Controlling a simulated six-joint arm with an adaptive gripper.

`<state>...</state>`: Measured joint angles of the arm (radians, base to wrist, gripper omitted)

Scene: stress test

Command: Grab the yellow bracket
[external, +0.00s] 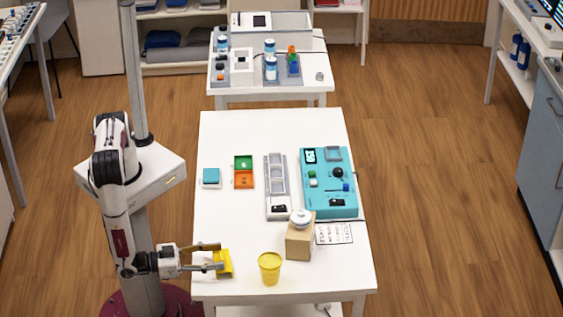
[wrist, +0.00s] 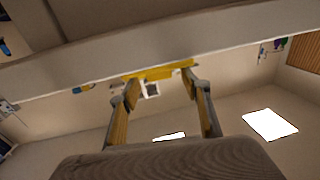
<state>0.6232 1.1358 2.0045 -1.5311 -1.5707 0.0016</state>
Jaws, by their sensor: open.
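The yellow bracket (external: 224,260) sits at the near left edge of the white table. My gripper (external: 214,257) is open and reaches in from the left, with its fingertips at the bracket. In the wrist view the bracket (wrist: 160,72) shows as a yellow strip just beyond and across the gap between the two fingertips of my gripper (wrist: 160,88). The gap between the fingers looks empty. I cannot tell whether either finger touches the bracket.
A yellow cup (external: 270,268) stands right of the bracket. A tan block (external: 299,243) with a white lidded pot (external: 301,217) on it is further right. A grey tray (external: 277,187), teal panel (external: 314,205) and small coloured boxes lie further back. The table's left edge (external: 194,240) is close.

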